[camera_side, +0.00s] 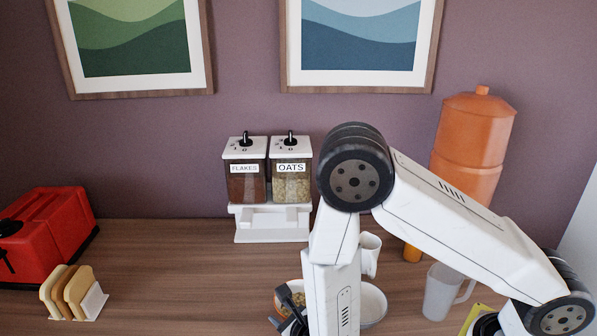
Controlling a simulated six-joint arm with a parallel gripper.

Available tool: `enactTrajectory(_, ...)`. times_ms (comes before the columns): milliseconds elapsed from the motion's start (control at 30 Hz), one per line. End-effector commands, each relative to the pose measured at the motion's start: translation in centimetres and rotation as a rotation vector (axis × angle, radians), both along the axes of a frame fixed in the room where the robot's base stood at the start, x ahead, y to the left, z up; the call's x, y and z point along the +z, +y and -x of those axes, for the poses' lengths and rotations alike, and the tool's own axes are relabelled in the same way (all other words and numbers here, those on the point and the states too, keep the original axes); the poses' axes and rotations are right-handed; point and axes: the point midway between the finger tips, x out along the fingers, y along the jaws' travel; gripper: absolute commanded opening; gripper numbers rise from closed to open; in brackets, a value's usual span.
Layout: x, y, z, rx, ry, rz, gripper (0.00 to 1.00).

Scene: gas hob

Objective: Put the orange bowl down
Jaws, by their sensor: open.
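The orange bowl (277,298) stands low in the middle of the side view, left of my forearm, with some grainy food in it. My arm and gripper hide much of it. My gripper (291,314) is open, its dark fingers at the bowl's near left side. The frame's bottom edge and my arm cut off part of the gripper, so I cannot tell whether a finger touches the bowl.
A pale bowl (373,304) and white mug (370,255) stand right of my forearm. A clear jug (440,292) is farther right, a cereal dispenser (270,190) behind. A red toaster (45,235) and toast rack (75,292) are left. Counter between is clear.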

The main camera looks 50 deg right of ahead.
Motion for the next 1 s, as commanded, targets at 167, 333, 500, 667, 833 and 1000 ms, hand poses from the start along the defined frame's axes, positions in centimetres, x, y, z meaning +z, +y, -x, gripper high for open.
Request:
enactTrajectory(167, 0.2, 0.0, 0.0, 0.0, 0.0, 0.0, 0.46)
enactTrajectory(333, 0.7, 0.3, 0.9, 0.003, 0.001, 0.0, 0.46)
enactTrajectory(500, 1.4, 0.7, 2.6, 0.004, 0.001, 0.001, 0.46)
enactTrajectory(667, 2.2, 1.2, 4.4, 0.005, 0.001, 0.0, 0.46)
enactTrajectory(833, 3.0, 1.6, 6.3, 0.005, 0.001, 0.0, 0.46)
enactTrajectory(1000, 3.8, 1.9, 8.0, 0.005, 0.0, 0.0, 0.46)
